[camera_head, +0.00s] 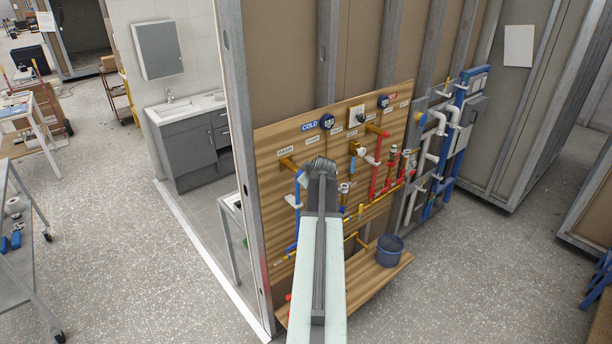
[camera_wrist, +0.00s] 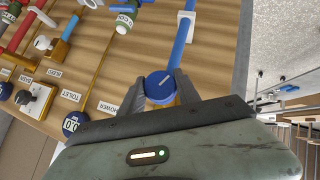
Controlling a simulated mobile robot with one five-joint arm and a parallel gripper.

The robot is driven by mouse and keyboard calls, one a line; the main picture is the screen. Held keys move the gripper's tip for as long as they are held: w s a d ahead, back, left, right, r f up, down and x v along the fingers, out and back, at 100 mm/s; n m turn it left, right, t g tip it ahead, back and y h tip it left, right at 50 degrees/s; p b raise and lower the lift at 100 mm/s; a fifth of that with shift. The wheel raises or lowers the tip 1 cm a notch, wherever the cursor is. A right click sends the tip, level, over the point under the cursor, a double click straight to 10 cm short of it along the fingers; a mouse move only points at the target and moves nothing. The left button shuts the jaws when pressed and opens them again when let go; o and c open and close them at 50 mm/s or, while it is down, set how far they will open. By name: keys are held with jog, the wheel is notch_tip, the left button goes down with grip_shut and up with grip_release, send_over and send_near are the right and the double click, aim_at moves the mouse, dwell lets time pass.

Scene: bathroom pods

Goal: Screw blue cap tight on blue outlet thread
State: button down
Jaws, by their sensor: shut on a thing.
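In the wrist view, a round blue cap (camera_wrist: 159,84) with a pale mark on its face sits between the two dark fingers of my gripper (camera_wrist: 161,92). The fingers are shut on its sides. A brass-coloured part shows just beneath the cap, but the blue outlet thread is hidden, so I cannot tell how far the cap is seated. A blue pipe (camera_wrist: 183,38) runs away from the cap across the wooden board. In the head view, my gripper (camera_head: 321,165) is at the board's left half, and the cap is hidden behind it.
The wooden board (camera_head: 270,150) carries labels, red and yellow pipes, valves and a COLD gauge (camera_head: 327,121). A dark blue bucket (camera_head: 390,250) stands on the ledge at lower right. A metal stud (camera_head: 245,180) edges the board at left. Open floor lies in front.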

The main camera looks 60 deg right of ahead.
jog(key=shift+a+f, duration=0.1)
jog(key=shift+d+m+y+p, duration=0.2)
jog(key=shift+m+y+p, duration=0.2)
jog(key=shift+y+p, duration=0.35)
jog(key=shift+y, duration=0.35)
jog(key=shift+a+m+y, duration=0.2)
jog(key=shift+m+y, duration=0.1)
